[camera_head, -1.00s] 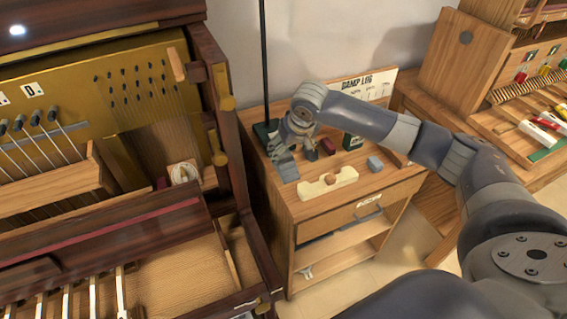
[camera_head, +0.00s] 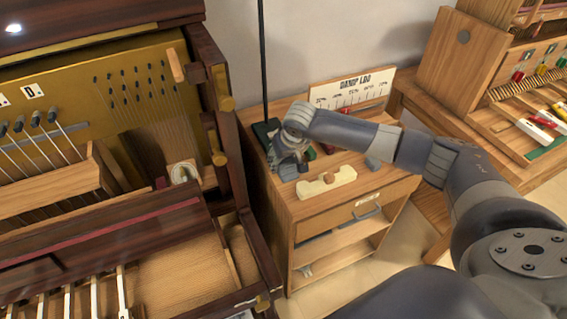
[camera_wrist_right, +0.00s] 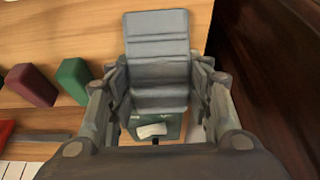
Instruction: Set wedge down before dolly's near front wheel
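A blue-grey ridged block, seemingly the wedge (camera_wrist_right: 157,50), lies between the fingers of my right gripper (camera_wrist_right: 158,85) in the right wrist view. The fingers are close along both its sides; I cannot tell whether they press on it. In the head view the wedge (camera_head: 288,172) shows at the near left of the cabinet top, under my right gripper (camera_head: 290,155), which partly hides it. I cannot make out a dolly or its wheel. My left gripper is not in view.
Red (camera_wrist_right: 31,84) and green (camera_wrist_right: 73,80) blocks stand beside the gripper. The opened piano (camera_head: 236,150) rises close on the left.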

